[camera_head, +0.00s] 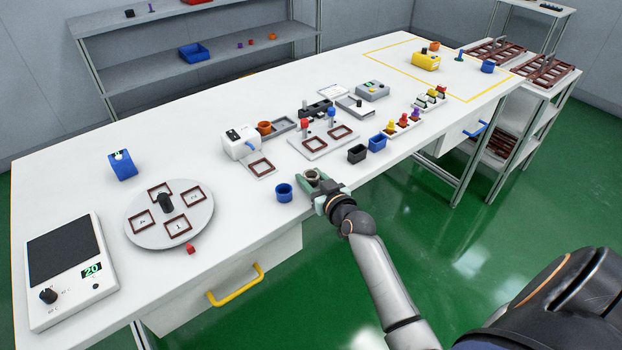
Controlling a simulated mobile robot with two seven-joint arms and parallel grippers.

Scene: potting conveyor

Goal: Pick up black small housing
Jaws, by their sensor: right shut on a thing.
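My right gripper (312,180) is at the front edge of the white table, its arm coming in from the lower right. Its greenish jaws are shut on a small, dark, round, cup-like housing (312,175). The jaws hide part of its sides, and I cannot tell whether it touches the table. A black open box (356,154) stands behind and to the right of the gripper, beside a blue open box (377,143). My left gripper is not in view.
A blue cup (284,193) stands just left of the gripper. Behind are a plate with brown square frames (316,145) and a white device (241,143). The front edge between turntable and blue cup is mostly clear.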

